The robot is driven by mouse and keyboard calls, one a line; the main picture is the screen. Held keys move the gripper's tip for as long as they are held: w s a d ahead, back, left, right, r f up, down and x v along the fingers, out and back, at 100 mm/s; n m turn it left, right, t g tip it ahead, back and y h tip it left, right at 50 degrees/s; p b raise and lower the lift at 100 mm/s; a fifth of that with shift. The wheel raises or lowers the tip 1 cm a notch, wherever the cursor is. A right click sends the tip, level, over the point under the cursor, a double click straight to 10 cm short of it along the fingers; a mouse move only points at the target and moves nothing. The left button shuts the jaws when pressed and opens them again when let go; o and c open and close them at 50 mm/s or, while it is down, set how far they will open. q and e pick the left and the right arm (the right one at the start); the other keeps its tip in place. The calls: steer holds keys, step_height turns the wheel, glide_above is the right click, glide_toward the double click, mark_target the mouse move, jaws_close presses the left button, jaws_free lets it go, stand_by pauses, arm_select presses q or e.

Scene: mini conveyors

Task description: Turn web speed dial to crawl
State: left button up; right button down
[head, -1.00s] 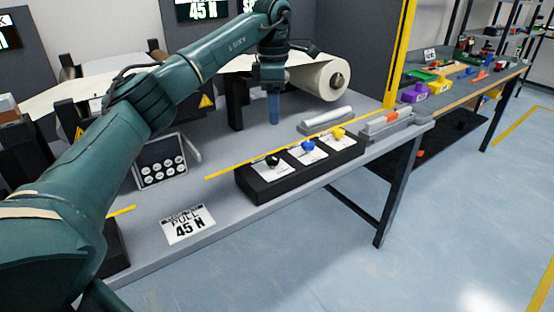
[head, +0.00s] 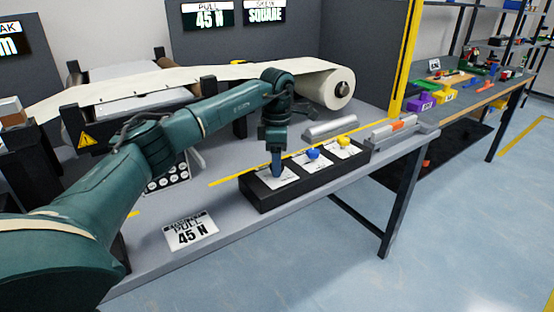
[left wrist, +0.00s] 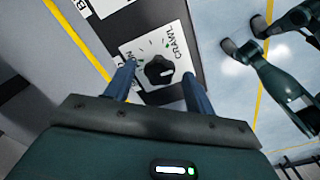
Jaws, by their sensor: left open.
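The black dial knob (left wrist: 157,70) sits on a white plate in the left wrist view, with the word CRAWL on its right side. A second word on the left is partly covered by a finger. My left gripper (head: 276,170) points down over the nearest plate of the black dial box (head: 265,199) in the head view and hides the knob there. In the left wrist view its blue fingers are open, one on each side of the knob, with gaps visible. I cannot tell the fingertips' exact height.
A blue dial (head: 313,154) and a yellow dial (head: 343,141) stand farther along the same box. A grey roller (head: 330,128) lies behind them. A PULL 45 N card (head: 191,232) lies on the bench front. A paper web roll (head: 336,88) stands behind.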

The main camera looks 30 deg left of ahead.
arm_select(q)
steer(key=shift+c, duration=0.2)
steer(key=c, duration=0.9)
arm_select(e)
steer(key=shift+s, duration=0.1)
arm_select(q)
steer(key=shift+r+p, duration=0.1)
steer(key=shift+p, duration=0.2)
arm_select(e)
steer(key=shift+a, duration=0.1)
arm_select(q)
steer(key=shift+r+n+p, duration=0.1)
steer(key=shift+n+p, duration=0.5)
steer(key=shift+n, duration=0.2)
steer(key=shift+n+p, duration=0.95)
steer(key=shift+n, duration=0.15)
steer(key=n+p, duration=0.2)
steer(key=n, duration=0.2)
steer(key=shift+n+p, duration=0.35)
steer(key=shift+n, duration=0.05)
arm_select(e)
steer(key=shift+w+a+r+n+g, duration=0.1)
steer(key=shift+a+r+n+g, duration=0.1)
steer(key=shift+r+g, duration=0.2)
steer(key=shift+w+a+r+n+g, duration=0.1)
steer(key=shift+a+r+n+g, duration=0.15)
steer(key=shift+r, duration=0.25)
steer(key=shift+s+d+f, duration=0.1)
steer(key=shift+d+f, duration=0.05)
steer(key=shift+f, duration=0.05)
